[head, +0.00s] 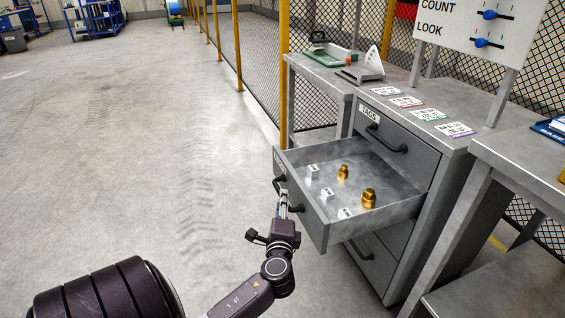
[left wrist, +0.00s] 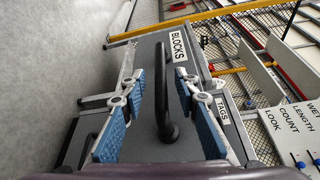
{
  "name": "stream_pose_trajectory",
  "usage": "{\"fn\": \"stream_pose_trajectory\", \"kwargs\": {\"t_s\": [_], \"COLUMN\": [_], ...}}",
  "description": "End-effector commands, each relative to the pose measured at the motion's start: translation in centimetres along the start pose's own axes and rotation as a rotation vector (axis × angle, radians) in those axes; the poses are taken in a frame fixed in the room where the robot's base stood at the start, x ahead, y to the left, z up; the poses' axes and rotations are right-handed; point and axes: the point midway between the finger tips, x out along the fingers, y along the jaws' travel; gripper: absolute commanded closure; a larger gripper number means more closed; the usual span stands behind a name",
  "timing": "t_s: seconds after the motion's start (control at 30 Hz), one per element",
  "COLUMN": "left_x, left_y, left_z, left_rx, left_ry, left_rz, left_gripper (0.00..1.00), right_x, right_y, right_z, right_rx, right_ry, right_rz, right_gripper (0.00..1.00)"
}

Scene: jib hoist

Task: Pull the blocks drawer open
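Inside the drawer lie several small white labelled blocks (head: 313,171) and two brass weights (head: 369,197). My left gripper (head: 284,203) is at the drawer front. In the left wrist view its blue-padded fingers (left wrist: 163,104) are spread on both sides of the handle, with gaps showing. In the head view the gripper partly hides the handle. My right gripper is not in view.
Labelled cards (head: 428,114) lie on the cabinet top. A bench (head: 530,150) stands at right. Clear concrete floor (head: 150,150) lies left; a mesh fence (head: 262,70) runs behind.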

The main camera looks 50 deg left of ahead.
Motion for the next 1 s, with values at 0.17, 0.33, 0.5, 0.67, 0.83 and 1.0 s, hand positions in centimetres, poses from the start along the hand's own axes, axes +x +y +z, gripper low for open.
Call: {"fn": "stream_pose_trajectory", "kwargs": {"t_s": [0.17, 0.33, 0.5, 0.67, 0.83, 1.0], "left_x": [-4.2, -7.2, -8.8, -9.1, -9.1, -9.1], "left_y": [0.2, 0.1, 0.1, 0.1, 0.1, 0.1], "left_z": [0.0, 0.0, 0.0, 0.0, 0.0, 0.0], "left_rx": [-0.002, -0.001, -0.001, 0.0, 0.0, 0.0], "left_ry": [0.001, 0.001, 0.0, 0.0, 0.0, 0.001], "left_rz": [0.005, 0.004, 0.002, 0.002, 0.002, 0.001], "left_gripper": [0.71, 0.71, 0.71, 0.71, 0.71, 0.71], "right_x": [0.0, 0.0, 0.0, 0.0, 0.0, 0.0], "right_y": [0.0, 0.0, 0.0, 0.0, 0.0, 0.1], "right_z": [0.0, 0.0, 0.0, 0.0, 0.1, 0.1], "right_rx": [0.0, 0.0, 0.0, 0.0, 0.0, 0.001], "right_ry": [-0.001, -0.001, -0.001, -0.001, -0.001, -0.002], "right_rz": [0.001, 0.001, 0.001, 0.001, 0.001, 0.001], "right_gripper": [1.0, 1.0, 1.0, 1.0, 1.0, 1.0]}}
